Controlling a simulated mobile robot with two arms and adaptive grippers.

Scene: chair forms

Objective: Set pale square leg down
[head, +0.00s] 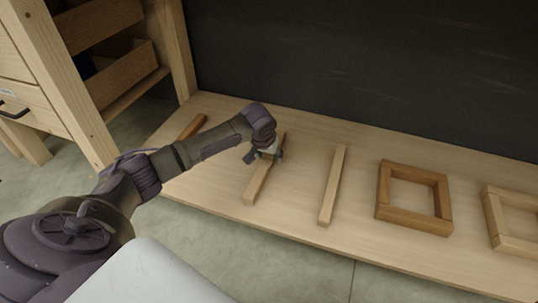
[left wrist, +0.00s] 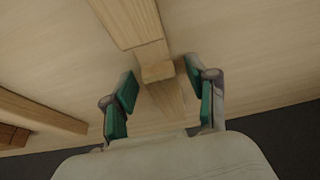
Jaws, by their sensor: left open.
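A pale square leg (head: 258,184) lies lengthwise on the low wooden board, under my left gripper (head: 266,155). In the left wrist view the leg (left wrist: 128,20) runs down from the top edge and has a stepped end near the middle. My left gripper (left wrist: 161,92) is open, with one green-padded finger on each side of the leg's end area and gaps showing. A narrower, darker length continues beyond the stepped end; I cannot tell whether it is part of the leg. My right gripper is not in view.
A second pale leg (head: 333,186) lies to the right, then a brown square frame (head: 383,193) and a pale frame (head: 495,222). A brown piece (head: 192,127) lies at the left. A dark wall (head: 370,65) stands behind the board; a wooden shelf unit (head: 177,50) stands at left.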

